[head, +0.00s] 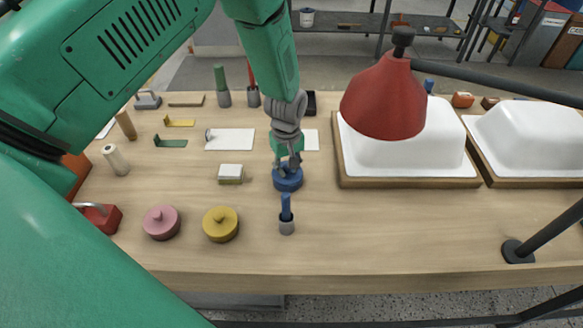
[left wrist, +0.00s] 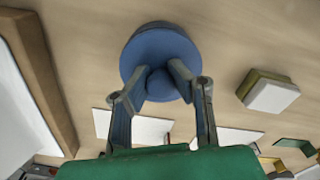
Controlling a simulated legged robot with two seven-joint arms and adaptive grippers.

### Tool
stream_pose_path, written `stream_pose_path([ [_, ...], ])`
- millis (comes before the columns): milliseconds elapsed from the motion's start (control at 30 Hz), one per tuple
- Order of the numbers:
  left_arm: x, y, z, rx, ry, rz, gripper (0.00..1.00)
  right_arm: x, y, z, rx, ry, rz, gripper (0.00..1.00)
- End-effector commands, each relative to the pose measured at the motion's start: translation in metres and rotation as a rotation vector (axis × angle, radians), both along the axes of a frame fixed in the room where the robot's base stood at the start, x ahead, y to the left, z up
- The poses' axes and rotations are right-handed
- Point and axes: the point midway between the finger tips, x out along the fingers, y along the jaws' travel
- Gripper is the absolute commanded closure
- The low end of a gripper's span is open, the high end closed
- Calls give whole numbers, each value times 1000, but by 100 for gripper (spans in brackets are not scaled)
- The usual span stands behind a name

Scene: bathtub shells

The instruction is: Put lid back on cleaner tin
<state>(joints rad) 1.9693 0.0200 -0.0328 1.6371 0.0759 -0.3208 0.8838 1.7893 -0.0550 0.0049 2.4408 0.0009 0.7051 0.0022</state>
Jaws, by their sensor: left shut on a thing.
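A round blue lid (head: 288,181) with a knob is at the middle of the wooden table. It fills the upper middle of the left wrist view (left wrist: 150,45). My left gripper (head: 288,163) reaches down over it from above. Its two fingers (left wrist: 162,85) are shut on the lid's knob, one on each side. I cannot tell whether a blue tin is under the lid or whether the lid touches the table. A pink lidded tin (head: 161,223) and a yellow lidded tin (head: 220,225) stand to the front left. My right gripper is not in view.
A blue-handled brush (head: 287,220) stands upright just in front of the lid. A sponge block (head: 231,173) lies to its left. A red lamp shade (head: 385,98) hangs over the white tub shell (head: 450,125) on the right. The front right tabletop is mostly clear.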

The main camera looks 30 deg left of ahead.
Motion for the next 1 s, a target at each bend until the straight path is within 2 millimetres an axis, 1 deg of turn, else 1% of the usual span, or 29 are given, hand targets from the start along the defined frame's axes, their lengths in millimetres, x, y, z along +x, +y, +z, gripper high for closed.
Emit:
stream_pose_path([
  [267, 0, -4, 0, 8, -1, -1, 100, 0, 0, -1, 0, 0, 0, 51],
  [700, 0, 7, -5, 0, 0, -1, 100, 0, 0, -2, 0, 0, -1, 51],
  [1000, 0, 4, -4, 4, 0, -3, 100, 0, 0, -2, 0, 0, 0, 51],
])
